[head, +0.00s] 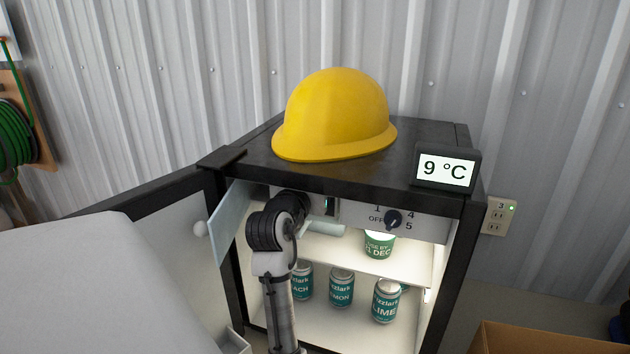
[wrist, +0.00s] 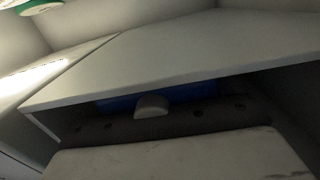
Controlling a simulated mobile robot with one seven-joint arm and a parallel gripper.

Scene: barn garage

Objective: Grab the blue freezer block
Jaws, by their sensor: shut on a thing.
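The blue freezer block (wrist: 190,94) shows in the wrist view as a dark blue strip, partly covered by a pale panel in front of it. My gripper (wrist: 152,106) is against it, with one pale fingertip in sight. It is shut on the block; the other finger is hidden. In the head view my arm reaches into the upper left of the small fridge (head: 459,240). There the gripper and the block are hidden behind my wrist and the freezer compartment front.
The fridge door (head: 165,204) stands open at the left, and a pale flap (head: 229,220) hangs beside my wrist. A yellow hard hat (head: 336,115) and a display (head: 446,169) sit on top.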

